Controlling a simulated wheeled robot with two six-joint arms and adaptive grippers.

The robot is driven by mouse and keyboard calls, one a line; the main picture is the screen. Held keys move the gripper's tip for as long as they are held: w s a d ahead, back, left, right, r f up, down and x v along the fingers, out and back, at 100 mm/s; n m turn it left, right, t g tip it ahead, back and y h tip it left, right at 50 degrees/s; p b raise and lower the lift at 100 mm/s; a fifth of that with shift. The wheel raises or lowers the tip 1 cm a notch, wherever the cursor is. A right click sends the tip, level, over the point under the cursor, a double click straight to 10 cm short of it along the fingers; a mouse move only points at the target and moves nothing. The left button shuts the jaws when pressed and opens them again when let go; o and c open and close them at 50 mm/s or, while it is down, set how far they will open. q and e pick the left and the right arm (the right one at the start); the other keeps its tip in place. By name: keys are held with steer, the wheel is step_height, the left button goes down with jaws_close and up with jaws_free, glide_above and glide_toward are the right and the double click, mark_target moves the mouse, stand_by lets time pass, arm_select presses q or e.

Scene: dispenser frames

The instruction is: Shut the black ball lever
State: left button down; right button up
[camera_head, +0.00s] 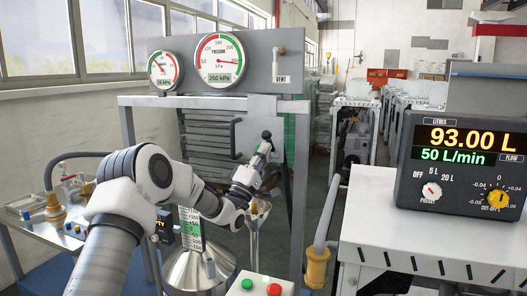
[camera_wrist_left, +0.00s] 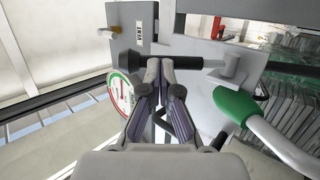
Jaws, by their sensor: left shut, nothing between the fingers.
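The black ball lever (camera_wrist_left: 190,63) lies across the wrist view, running from a grey fitting (camera_wrist_left: 228,68) on the right to a dark rounded end (camera_wrist_left: 131,61) on the left. My left gripper (camera_wrist_left: 160,68) is shut and empty, with its fingertips at the lever's bar. I cannot tell whether they touch it. In the head view my left gripper (camera_head: 262,150) is in front of the frame, and a small black knob (camera_head: 266,135) shows just above its tips. Most of the lever is hidden there. My right gripper is not in view.
A green-gripped handle (camera_wrist_left: 235,104) is close on the right in the wrist view. Above, a grey panel (camera_head: 262,66) carries two pressure gauges and a vent tap. A steel funnel (camera_head: 190,270) and a button box (camera_head: 262,286) are below. The display unit (camera_head: 462,170) stands at right.

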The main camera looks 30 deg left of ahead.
mark_target(268, 132)
arm_select(q)
steer(key=shift+r+y, duration=0.25)
steer(key=shift+y, duration=0.05)
steer(key=w+r+g+p, duration=0.1)
steer(key=g+p, duration=0.1)
steer(key=p, duration=0.1)
steer(key=w+r+n+g+p, duration=0.1)
steer(key=g+p, duration=0.1)
steer(key=p, duration=0.1)
steer(key=r+n+g+y+p, duration=0.1)
steer(key=r+p, duration=0.1)
steer(key=p, duration=0.1)
steer(key=shift+w+a+r+g, duration=0.1)
steer(key=shift+w+a+g, duration=0.25)
steer(key=shift+w+g, duration=0.05)
steer(key=shift+w+a+n+g+p, duration=0.1)
steer(key=shift+w+n+g+p, duration=0.25)
steer(key=shift+g+p, duration=0.25)
steer(key=shift+w+a, duration=0.1)
steer(key=shift+w, duration=0.6)
steer(key=shift+r, duration=0.1)
